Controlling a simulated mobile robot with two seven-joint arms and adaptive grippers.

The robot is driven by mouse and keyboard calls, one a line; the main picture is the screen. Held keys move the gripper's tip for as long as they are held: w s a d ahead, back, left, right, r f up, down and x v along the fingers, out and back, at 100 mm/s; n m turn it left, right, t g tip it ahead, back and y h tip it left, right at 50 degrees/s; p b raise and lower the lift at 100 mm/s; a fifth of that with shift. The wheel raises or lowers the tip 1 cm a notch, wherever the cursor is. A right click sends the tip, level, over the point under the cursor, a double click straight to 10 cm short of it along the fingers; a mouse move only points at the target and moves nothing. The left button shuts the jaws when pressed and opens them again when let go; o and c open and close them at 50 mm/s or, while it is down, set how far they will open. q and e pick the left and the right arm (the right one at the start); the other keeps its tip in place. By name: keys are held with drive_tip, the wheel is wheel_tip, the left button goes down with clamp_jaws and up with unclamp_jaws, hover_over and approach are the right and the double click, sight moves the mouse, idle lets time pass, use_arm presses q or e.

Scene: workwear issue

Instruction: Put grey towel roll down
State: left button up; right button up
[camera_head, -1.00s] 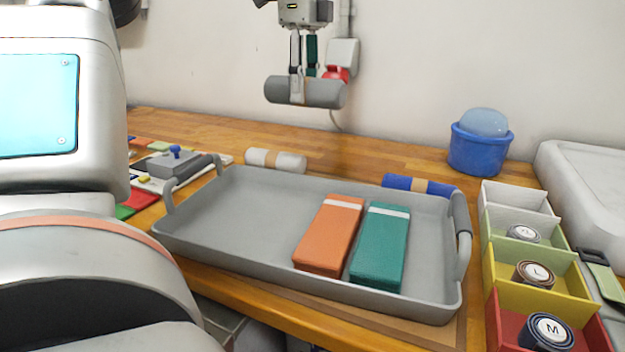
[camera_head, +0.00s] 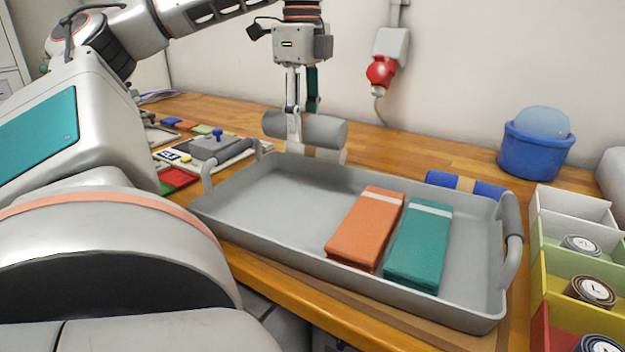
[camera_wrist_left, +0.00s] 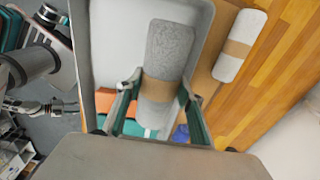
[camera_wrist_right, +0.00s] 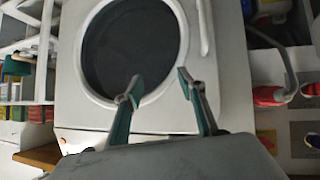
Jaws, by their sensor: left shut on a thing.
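The grey towel roll (camera_head: 325,131) is held in the air near the tray's far edge in the head view. My left gripper (camera_head: 294,120) is shut on it. In the left wrist view the roll (camera_wrist_left: 168,45) lies between my left fingers (camera_wrist_left: 158,98), with a tan band around its middle. A white towel roll (camera_wrist_left: 240,45) lies on the wood beside the tray; in the head view the grey roll partly hides it. My right gripper (camera_wrist_right: 160,88) shows in the right wrist view, fingers apart with nothing between them, in front of a round dark door.
The grey tray (camera_head: 262,200) holds an orange folded towel (camera_head: 365,228) and a teal one (camera_head: 418,245). A blue roll (camera_head: 466,186) lies behind it. A blue bucket (camera_head: 535,150) and coloured bins (camera_head: 575,240) stand right. Wood behind the tray is partly free.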

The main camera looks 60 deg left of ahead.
use_arm(q)
wheel_tip(320, 180, down, 7)
drive_tip(key=shift+r, duration=0.1)
drive_tip(key=shift+f, duration=0.55)
drive_tip(key=shift+d+f, duration=0.1)
drive_tip(key=shift+f, duration=0.2)
drive_tip(key=shift+f+p, duration=0.7)
drive_tip(key=shift+p, duration=0.2)
drive_tip(key=shift+s+f, duration=0.1)
drive_tip(key=shift+f, duration=0.75)
drive_tip(key=shift+p, duration=0.3)
drive_tip(key=o, duration=1.2)
drive_tip(key=shift+f, duration=0.1)
drive_tip(key=shift+c, duration=0.2)
use_arm(e)
drive_tip(key=shift+w+d+r, duration=0.1)
drive_tip(key=shift+d+r, duration=0.2)
drive_tip(key=shift+r, duration=0.25)
